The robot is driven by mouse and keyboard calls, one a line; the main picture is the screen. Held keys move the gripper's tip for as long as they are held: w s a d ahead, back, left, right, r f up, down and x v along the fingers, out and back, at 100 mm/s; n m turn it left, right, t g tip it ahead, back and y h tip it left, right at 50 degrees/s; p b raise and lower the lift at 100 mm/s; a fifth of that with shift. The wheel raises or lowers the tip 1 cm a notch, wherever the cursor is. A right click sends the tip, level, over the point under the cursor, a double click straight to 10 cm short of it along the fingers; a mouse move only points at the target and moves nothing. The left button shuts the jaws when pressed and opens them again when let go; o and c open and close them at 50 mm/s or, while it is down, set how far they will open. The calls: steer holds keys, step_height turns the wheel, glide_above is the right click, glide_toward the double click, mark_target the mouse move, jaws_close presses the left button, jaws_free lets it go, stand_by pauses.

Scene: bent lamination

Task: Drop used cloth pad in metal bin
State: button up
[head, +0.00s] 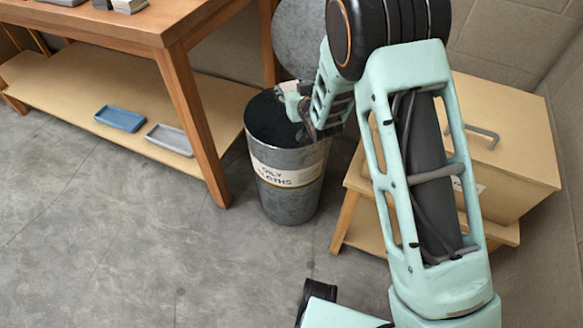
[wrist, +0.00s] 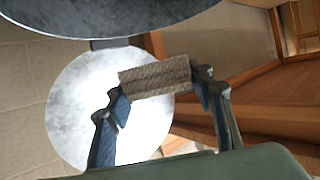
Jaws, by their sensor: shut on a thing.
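The metal bin (head: 287,190) is a grey galvanized bin with a label that seems to read "OILY CLOTHS". It stands on the floor and its round lid (head: 287,30) is raised behind its dark open mouth. My gripper (head: 300,112) is over the right part of the mouth in the head view. In the wrist view my gripper (wrist: 160,88) is shut on a grey-brown, textured cloth pad (wrist: 155,76), held crosswise between the fingertips. The pad is not clear in the head view. In the wrist view, a bright disc and a darker rounded surface are joined by a hinge.
A wooden table (head: 187,110) stands left of the bin, with a blue tray (head: 120,118) and a grey tray (head: 169,139) on its low shelf. A wooden box (head: 510,150) with a grey handle stands on a low stand at the right. Open floor lies in front.

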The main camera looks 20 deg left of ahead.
step_height(320, 180, down, 4)
steer(key=shift+f+b, duration=0.1)
steer(key=shift+b, duration=0.55)
steer(key=o, duration=1.1)
steer(key=shift+s+d, duration=0.1)
steer(key=v, duration=1.2)
